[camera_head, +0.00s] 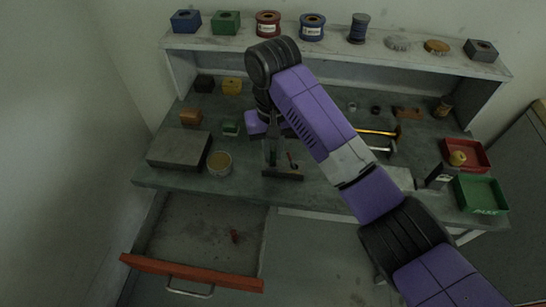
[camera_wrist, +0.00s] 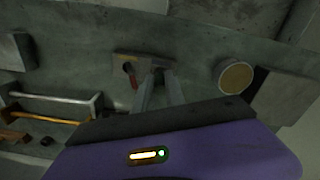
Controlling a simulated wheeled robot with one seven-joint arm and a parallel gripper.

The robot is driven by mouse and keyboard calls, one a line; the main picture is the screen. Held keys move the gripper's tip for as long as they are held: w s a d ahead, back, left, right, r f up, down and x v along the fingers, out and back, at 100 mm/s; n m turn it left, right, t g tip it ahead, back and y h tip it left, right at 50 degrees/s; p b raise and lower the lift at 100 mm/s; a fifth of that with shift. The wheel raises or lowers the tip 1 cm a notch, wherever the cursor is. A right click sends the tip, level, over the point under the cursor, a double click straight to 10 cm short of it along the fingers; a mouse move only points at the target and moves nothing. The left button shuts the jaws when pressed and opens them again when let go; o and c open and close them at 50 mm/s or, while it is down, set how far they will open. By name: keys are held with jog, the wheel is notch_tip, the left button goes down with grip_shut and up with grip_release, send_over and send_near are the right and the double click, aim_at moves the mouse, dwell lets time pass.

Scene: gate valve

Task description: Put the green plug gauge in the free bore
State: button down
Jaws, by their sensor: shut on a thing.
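A dark block (camera_head: 287,175) lies near the bench's front edge, and it also shows in the wrist view (camera_wrist: 120,60). A red plug gauge (camera_head: 291,159) stands at the block's right part in the head view; it shows left of my fingers in the wrist view (camera_wrist: 132,78). My gripper (camera_head: 271,160) points down over the block's left part, its fingers close together on the slim, dark green plug gauge (camera_head: 273,157). In the wrist view my fingertips (camera_wrist: 158,73) reach the block. The free bore is hidden there, and I cannot tell whether the gauge's lower end is in it.
A round tin (camera_head: 219,163) and a grey plate (camera_head: 179,150) lie left of the block. An open drawer (camera_head: 190,225) juts out below.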

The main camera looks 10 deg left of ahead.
aim_at(272, 149)
jog(key=shift+f, duration=1.05)
jog(key=shift+f, duration=0.1)
jog(key=c, duration=1.4)
grip_release()
notch_tip(272, 149, up, 12)
jog(key=p, duration=0.3)
